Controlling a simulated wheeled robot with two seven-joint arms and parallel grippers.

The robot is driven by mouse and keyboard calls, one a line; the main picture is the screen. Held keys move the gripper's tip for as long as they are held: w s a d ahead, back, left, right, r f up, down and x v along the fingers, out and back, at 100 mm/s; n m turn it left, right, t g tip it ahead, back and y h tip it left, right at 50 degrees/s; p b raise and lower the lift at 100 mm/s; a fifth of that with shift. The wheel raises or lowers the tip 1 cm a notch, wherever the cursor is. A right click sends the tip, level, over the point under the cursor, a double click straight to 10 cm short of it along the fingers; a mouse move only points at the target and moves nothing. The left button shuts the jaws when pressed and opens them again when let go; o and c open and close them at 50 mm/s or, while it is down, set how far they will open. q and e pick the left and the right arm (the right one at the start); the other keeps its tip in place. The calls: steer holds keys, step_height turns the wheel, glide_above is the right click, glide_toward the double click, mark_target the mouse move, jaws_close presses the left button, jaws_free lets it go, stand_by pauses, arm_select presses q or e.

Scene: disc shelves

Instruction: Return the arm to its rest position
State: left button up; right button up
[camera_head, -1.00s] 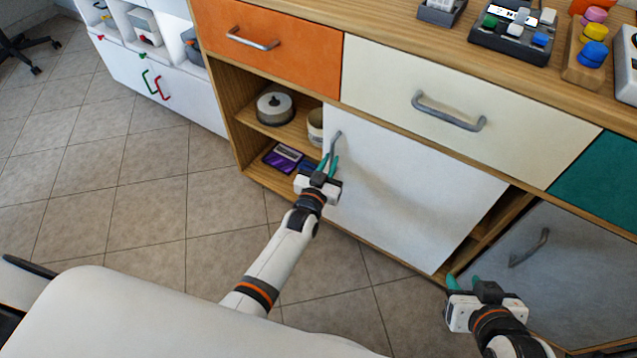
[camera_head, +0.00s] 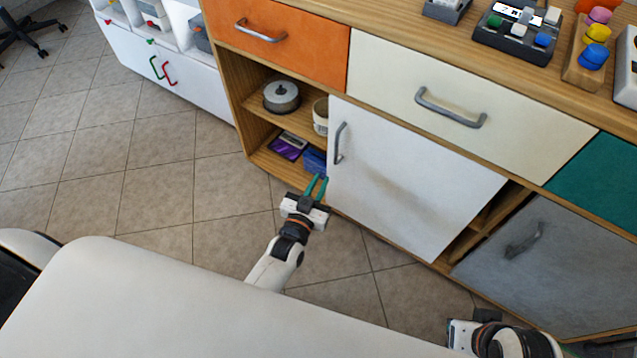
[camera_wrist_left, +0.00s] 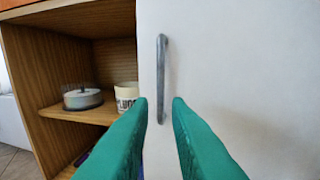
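My left gripper (camera_head: 317,187) is in front of the lower left of the white sliding door (camera_head: 400,185), below its grey handle (camera_head: 340,143). Its green fingers are apart and hold nothing. In the left wrist view the fingers (camera_wrist_left: 160,125) also stand apart, with the handle (camera_wrist_left: 162,75) beyond them and not between them. My right gripper's wrist (camera_head: 480,335) shows at the bottom right edge. Its fingers are hidden or out of the frame.
An open shelf left of the door holds a disc spindle (camera_head: 281,96), a white mug (camera_head: 320,116), a purple case (camera_head: 287,147) and a blue item (camera_head: 315,160). A grey door (camera_head: 560,270) is at right. The tiled floor (camera_head: 140,200) at left is clear.

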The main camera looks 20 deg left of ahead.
stand_by(0.4)
